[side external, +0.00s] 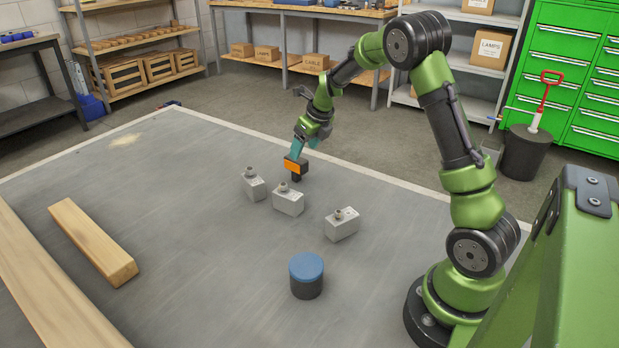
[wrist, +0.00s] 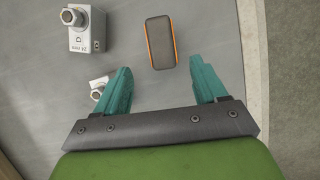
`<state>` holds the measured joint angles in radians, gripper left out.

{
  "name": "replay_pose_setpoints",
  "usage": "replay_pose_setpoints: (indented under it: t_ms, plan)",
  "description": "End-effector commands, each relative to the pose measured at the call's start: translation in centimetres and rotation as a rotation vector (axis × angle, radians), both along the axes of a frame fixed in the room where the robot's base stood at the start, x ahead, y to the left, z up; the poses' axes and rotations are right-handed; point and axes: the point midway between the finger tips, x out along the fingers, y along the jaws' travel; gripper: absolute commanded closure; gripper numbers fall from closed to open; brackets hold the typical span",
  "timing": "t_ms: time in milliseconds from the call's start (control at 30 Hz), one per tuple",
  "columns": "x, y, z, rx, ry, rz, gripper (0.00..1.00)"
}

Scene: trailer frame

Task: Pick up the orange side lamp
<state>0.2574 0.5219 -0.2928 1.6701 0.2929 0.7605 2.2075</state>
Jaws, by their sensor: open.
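The orange side lamp (side external: 294,166) is a small block with an orange face and black parts, upright on the grey work surface. In the wrist view, the lamp (wrist: 160,42) shows a dark top with an orange edge. My gripper (side external: 299,150) has teal fingers pointing down, just above the lamp in the side view. In the wrist view, my gripper (wrist: 161,66) is open and empty. The lamp lies just beyond the fingertips, lined up with the gap between them. I cannot tell the exact height left between fingertips and lamp.
Grey blocks with hex tops stand near the lamp: left (side external: 253,187), middle (side external: 289,201) and right (side external: 342,226). One marked 24 mm (wrist: 86,38) is left of the lamp in the wrist view. A blue-topped cylinder (side external: 306,274) and a wooden beam (side external: 92,241) stand clear of it.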

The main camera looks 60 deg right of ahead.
Motion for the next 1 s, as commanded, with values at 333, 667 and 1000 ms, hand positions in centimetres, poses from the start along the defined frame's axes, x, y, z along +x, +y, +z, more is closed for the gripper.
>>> replay_pose_setpoints:
  t_ms: [333,667,1000]
  plan:
    - [1.7,-0.2,-4.0,0.001,0.000,0.001,0.29]
    - [4.2,-0.8,-7.5,0.002,0.002,0.001,0.29]
    - [4.6,-0.8,-8.4,0.000,-0.001,0.001,0.29]
